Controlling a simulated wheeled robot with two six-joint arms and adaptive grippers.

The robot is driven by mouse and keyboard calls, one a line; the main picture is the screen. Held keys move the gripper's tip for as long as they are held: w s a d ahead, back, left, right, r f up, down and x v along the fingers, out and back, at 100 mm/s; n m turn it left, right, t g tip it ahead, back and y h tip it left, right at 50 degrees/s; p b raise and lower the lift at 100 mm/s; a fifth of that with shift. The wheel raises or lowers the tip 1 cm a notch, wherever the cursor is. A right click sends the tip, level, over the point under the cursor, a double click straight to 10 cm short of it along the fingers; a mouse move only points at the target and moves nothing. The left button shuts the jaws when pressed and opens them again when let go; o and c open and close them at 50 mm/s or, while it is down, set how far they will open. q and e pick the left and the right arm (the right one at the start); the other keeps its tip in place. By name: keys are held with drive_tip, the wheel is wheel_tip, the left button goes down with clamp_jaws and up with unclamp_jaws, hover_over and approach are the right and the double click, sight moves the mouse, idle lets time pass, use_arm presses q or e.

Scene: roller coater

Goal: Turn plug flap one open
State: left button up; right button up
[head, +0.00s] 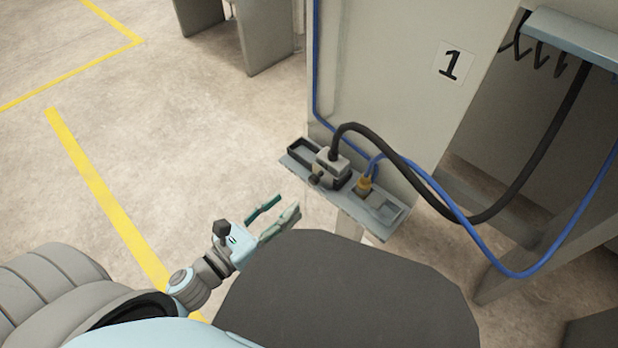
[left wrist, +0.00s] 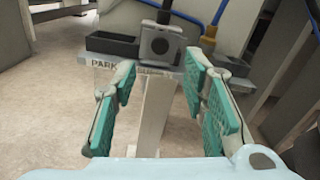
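A grey block-shaped plug (head: 331,168) with a thick black cable sits on the narrow ledge of the panel marked 1. A dark round knob (head: 315,180) sticks out of its front. In the left wrist view the plug's square front (left wrist: 161,45) with a dark round centre faces me. No separate flap can be told apart clearly. My left gripper (head: 278,222) is open and empty, in front of and below the ledge, apart from the plug. Its green-padded fingers (left wrist: 163,85) are spread wide in the left wrist view, with the plug beyond them. My right gripper is not in view.
The ledge (head: 384,226) has an empty dark slot (head: 302,151) left of the plug and a yellow connector (head: 365,184) with a blue cable to the right. The black cable (head: 431,188) loops right. A support post (left wrist: 155,112) stands below the ledge.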

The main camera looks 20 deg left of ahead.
sight(312, 181)
use_arm(q)
drive_tip(key=p+x, duration=0.2)
drive_tip(key=x, duration=0.5)
drive_tip(key=shift+w+d+r, duration=0.1)
drive_tip(key=shift+w, duration=0.2)
drive_tip(key=shift+w+d, duration=0.2)
drive_tip(key=shift+w, duration=0.3)
clamp_jaws()
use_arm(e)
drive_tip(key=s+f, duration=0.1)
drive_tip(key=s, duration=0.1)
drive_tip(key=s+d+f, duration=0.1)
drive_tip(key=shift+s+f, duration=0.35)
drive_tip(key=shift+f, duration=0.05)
